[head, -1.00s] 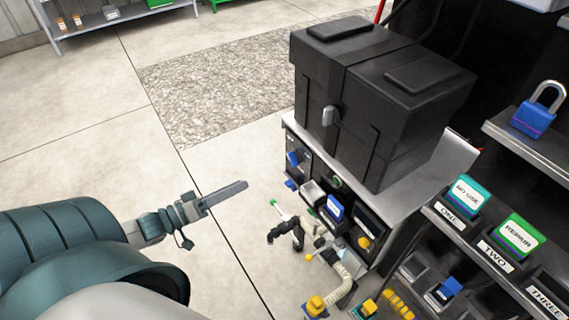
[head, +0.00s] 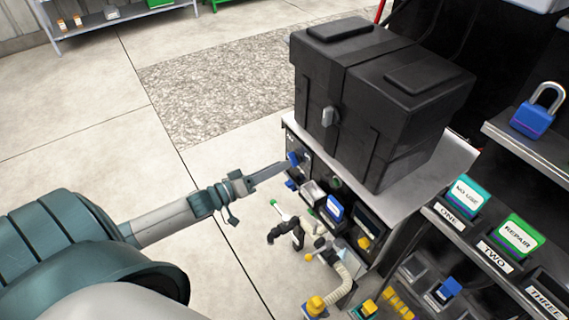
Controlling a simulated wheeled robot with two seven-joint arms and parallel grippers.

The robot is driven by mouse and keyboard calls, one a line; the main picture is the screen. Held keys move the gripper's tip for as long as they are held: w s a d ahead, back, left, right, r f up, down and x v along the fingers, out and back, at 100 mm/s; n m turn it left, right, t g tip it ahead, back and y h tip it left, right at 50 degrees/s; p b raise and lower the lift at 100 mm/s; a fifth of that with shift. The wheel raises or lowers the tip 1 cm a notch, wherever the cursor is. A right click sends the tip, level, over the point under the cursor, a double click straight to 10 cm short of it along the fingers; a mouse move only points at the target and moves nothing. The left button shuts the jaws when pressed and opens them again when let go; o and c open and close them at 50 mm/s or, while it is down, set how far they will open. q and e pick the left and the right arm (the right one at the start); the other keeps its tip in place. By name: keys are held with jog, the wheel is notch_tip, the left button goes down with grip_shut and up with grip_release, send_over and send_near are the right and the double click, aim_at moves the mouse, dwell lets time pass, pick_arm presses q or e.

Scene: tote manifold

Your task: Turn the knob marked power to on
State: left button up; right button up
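A blue knob (head: 293,158) sits high on the left part of the dark front panel (head: 304,171), below the black tote. Its marking is too small to read, so I cannot tell whether it is the power knob or how it is set. My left gripper (head: 277,168) reaches in from the left with its fingers pointing at this knob. The fingertips are at or very near the knob; I cannot tell whether they touch it. The fingers overlap edge-on, so their opening does not show. My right gripper is not in view.
A black tote (head: 375,100) stands on the metal top (head: 440,165) above the panel. A blue-and-white block (head: 333,207), a yellow knob (head: 364,242) and a pale hose (head: 345,285) are close by. A rack (head: 470,240) with labelled slots stands at right.

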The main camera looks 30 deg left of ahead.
aim_at(294, 159)
pick_arm(q)
jog(key=shift+x, duration=1.45)
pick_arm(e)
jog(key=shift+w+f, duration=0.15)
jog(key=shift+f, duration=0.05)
pick_arm(q)
grip_shut()
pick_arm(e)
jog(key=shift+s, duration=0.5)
